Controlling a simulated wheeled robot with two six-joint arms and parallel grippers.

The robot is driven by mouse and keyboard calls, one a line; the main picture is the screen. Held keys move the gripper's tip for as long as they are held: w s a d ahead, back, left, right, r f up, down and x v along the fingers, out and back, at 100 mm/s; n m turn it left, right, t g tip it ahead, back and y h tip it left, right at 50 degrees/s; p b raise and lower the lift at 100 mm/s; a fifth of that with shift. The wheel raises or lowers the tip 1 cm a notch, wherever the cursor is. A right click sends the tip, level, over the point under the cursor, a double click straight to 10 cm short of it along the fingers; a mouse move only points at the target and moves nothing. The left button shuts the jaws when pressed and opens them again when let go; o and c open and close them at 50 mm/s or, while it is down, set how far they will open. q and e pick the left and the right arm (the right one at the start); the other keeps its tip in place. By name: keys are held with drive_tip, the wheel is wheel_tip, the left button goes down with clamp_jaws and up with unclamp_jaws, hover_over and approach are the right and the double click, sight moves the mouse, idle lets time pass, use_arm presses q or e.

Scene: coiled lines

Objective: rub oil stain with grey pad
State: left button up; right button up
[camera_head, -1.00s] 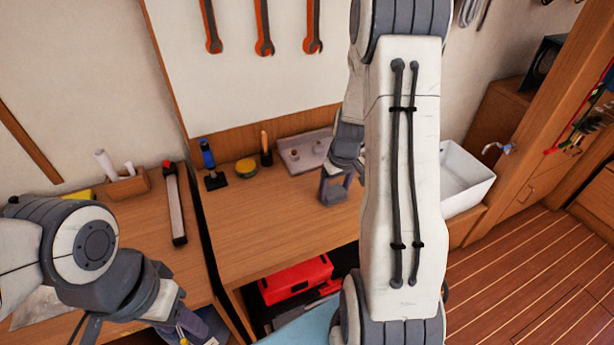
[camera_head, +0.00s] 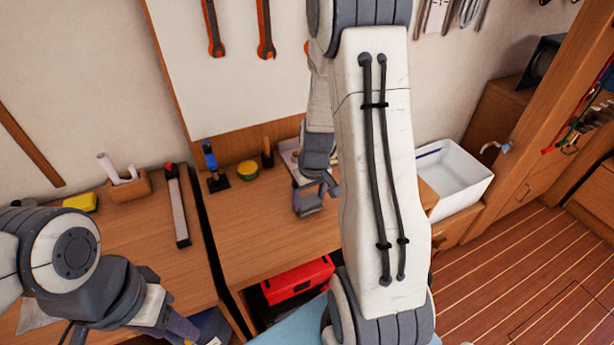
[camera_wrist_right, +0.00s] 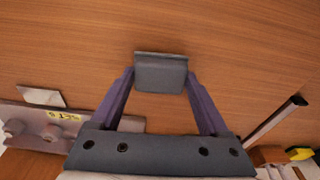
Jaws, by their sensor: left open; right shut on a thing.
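My right gripper (camera_head: 314,188) is shut on the grey pad (camera_wrist_right: 161,74), which sits between its two fingertips in the right wrist view. The pad also shows in the head view (camera_head: 307,205), low over the wooden workbench (camera_head: 265,225); I cannot tell whether it touches the wood. No oil stain can be made out in either view; my right arm hides part of the bench. My left gripper (camera_head: 190,330) is at the lower left edge of the head view, open and away from the pad, its fingers partly cut off.
A grey metal plate (camera_wrist_right: 40,128) with knobs lies on the bench near the right gripper. A white basin (camera_head: 455,180) is at right. The bench middle is clear.

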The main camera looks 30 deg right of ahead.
wheel_tip(320, 180, up, 2)
drive_tip(key=shift+d+r+p, duration=0.1)
drive_tip(key=shift+p, duration=0.2)
drive_tip(key=shift+r+p, duration=0.7)
wheel_tip(320, 180, up, 4)
drive_tip(key=p, duration=0.3)
drive_tip(key=shift+f, duration=0.15)
use_arm(q)
drive_tip(key=r, duration=0.6)
drive_tip(key=shift+d, duration=0.3)
drive_tip(key=shift+f, duration=0.1)
